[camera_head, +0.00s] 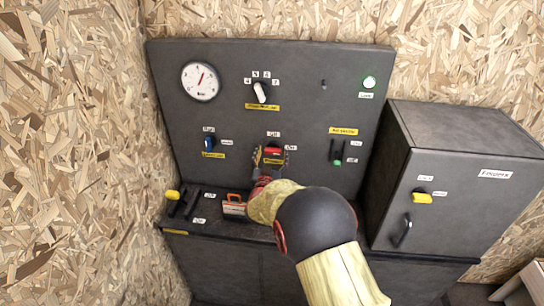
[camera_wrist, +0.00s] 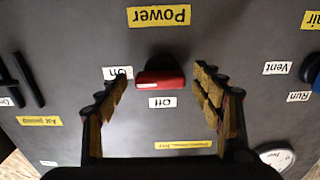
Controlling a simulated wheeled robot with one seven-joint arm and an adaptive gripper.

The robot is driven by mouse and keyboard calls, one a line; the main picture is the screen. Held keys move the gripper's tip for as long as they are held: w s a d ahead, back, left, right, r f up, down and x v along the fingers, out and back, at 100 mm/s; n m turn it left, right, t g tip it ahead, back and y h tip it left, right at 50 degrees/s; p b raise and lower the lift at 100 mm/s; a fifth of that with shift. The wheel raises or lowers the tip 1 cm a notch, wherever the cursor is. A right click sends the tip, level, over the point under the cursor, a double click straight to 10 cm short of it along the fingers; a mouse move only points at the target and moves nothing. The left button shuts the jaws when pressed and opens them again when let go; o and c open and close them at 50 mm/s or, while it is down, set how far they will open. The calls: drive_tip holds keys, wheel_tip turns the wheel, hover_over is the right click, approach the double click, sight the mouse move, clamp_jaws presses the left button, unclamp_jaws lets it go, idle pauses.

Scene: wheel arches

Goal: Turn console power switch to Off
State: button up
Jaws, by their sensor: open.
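The console power switch is a red handle (camera_head: 273,151) on the dark upright panel (camera_head: 320,110). In the wrist view, which is upside down, the red handle (camera_wrist: 160,78) lies crosswise above the yellow Power label (camera_wrist: 158,16) in true orientation reversed. The On label (camera_wrist: 118,73) is at its left end and the Off label (camera_wrist: 162,102) is beside its long side. The handle lies in line with On. My gripper (camera_head: 270,158) is at the switch, and in the wrist view its open fingers (camera_wrist: 160,80) stand either side of the handle, with gaps showing.
A blue knob (camera_head: 208,142) is left of the switch, a white selector (camera_head: 260,92) above, and a slider (camera_head: 337,152) right. A cabinet (camera_head: 460,180) juts out at right.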

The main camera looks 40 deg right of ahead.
drive_tip(key=c, duration=0.3)
drive_tip(key=c, duration=0.7)
drive_tip(key=shift+c, duration=0.8)
drive_tip(key=shift+n, duration=0.4)
drive_tip(key=n+p, duration=0.2)
drive_tip(key=n, duration=0.1)
drive_tip(key=shift+n, duration=0.3)
drive_tip(key=n+p, duration=0.2)
drive_tip(key=n, duration=0.2)
drive_tip(key=shift+r, duration=0.15)
drive_tip(key=n+p, duration=0.2)
drive_tip(key=n, duration=0.3)
drive_tip(key=shift+n, duration=0.4)
drive_tip(key=shift+a+n+p, duration=0.1)
drive_tip(key=shift+n+p, duration=0.8)
drive_tip(key=shift+n, duration=1)
drive_tip(key=shift+w, duration=0.1)
